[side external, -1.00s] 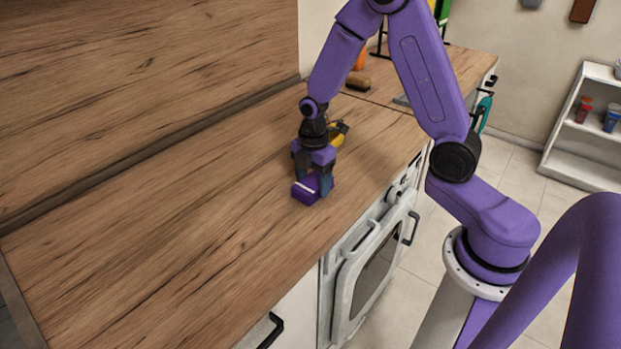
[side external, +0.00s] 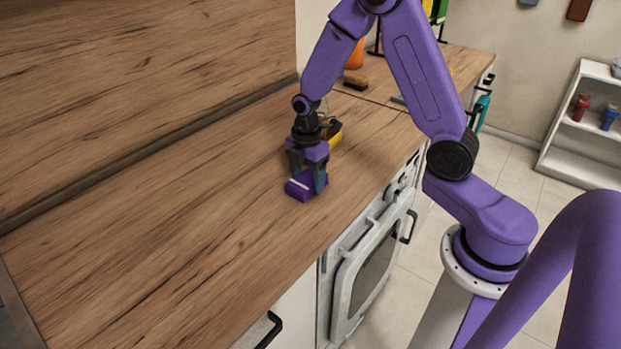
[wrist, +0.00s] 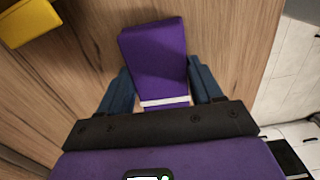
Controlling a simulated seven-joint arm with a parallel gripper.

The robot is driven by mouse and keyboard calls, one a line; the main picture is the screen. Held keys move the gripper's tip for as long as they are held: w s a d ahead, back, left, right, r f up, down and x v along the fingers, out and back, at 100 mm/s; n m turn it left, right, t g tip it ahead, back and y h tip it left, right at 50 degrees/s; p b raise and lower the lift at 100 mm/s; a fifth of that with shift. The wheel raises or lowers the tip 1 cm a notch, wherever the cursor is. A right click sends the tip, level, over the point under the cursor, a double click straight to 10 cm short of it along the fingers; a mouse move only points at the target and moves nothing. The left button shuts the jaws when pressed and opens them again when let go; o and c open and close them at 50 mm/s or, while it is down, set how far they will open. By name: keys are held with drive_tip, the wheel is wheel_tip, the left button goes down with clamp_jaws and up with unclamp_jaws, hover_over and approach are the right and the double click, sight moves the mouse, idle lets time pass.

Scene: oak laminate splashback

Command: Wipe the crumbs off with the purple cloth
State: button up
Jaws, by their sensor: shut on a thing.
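The purple cloth (side external: 301,188) is a folded block with a white stripe, low at the wooden counter. In the wrist view the cloth (wrist: 155,55) lies between the two blue fingers. My gripper (side external: 307,183) is shut on it, and the same gripper (wrist: 163,90) shows at the lower middle of the wrist view. I cannot tell whether the cloth touches the counter. I make out no crumbs on the counter in either view.
A yellow object (side external: 335,134) stands just behind my gripper; it also shows in the wrist view (wrist: 28,20). A brown brush-like item (side external: 356,81) and an orange object (side external: 356,55) are farther back. The counter (side external: 150,230) is clear at the left and front.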

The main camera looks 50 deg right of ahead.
drive_tip(key=shift+w+r, duration=0.1)
drive_tip(key=shift+w, duration=1.55)
drive_tip(key=shift+s, duration=0.1)
drive_tip(key=shift+s+f, duration=0.25)
drive_tip(key=shift+s, duration=0.8)
drive_tip(key=shift+s, duration=0.1)
drive_tip(key=shift+s+r, duration=0.1)
drive_tip(key=shift+s, duration=0.8)
drive_tip(key=shift+s, duration=0.1)
drive_tip(key=shift+s+r, duration=0.1)
drive_tip(key=shift+s, duration=0.5)
